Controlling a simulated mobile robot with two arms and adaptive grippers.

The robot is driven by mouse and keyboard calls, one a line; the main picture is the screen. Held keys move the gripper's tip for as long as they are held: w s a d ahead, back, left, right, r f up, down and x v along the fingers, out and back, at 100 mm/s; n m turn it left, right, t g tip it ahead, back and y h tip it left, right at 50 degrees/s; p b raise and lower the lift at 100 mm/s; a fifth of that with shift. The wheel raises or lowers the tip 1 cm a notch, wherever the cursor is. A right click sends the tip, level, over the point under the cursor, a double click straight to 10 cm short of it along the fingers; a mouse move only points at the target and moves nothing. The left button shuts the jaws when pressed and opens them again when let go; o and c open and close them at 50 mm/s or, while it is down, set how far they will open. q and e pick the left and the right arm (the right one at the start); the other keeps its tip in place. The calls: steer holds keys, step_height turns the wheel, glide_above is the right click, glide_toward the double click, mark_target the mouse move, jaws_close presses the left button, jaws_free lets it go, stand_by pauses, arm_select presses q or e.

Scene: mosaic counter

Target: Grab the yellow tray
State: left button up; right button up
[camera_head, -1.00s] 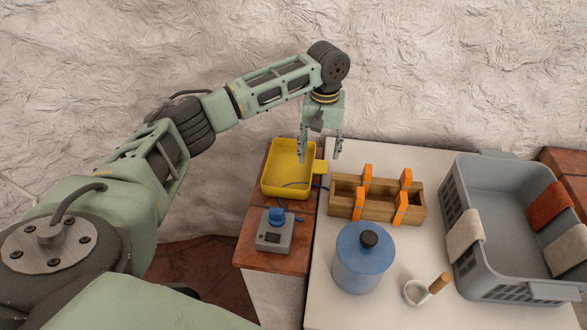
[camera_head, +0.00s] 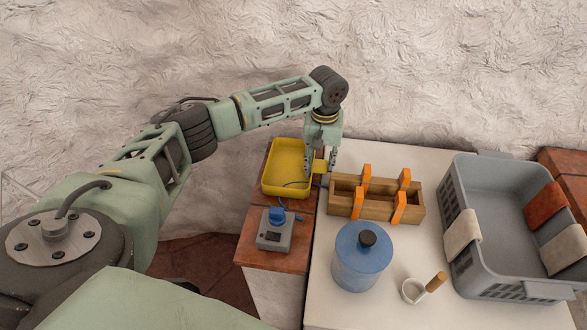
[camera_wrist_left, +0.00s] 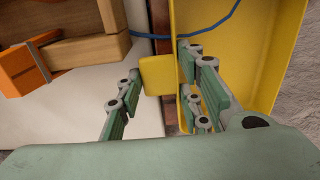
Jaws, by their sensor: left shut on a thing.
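The yellow tray (camera_head: 272,178) sits on the brown tiled ledge at the left end of the counter, upright, with a short yellow tab handle on its right side. My left gripper (camera_head: 320,168) reaches down from above with one finger inside the tray and one outside. It is shut on the tray's tab side. In the left wrist view the tab (camera_wrist_left: 157,75) lies between the finger pads, and the tray wall (camera_wrist_left: 272,45) fills the right. The exact contact is partly hidden by the fingers. My right gripper is not in view.
A wooden box (camera_head: 378,210) with orange clips stands close to the right of the gripper. A grey device (camera_head: 274,240) with a blue knob, a blue canister (camera_head: 362,265), a white mortar (camera_head: 414,291) and a grey basket (camera_head: 496,180) are nearby. A blue cable crosses by the tray.

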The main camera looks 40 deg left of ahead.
arm_select(q)
jaws_close()
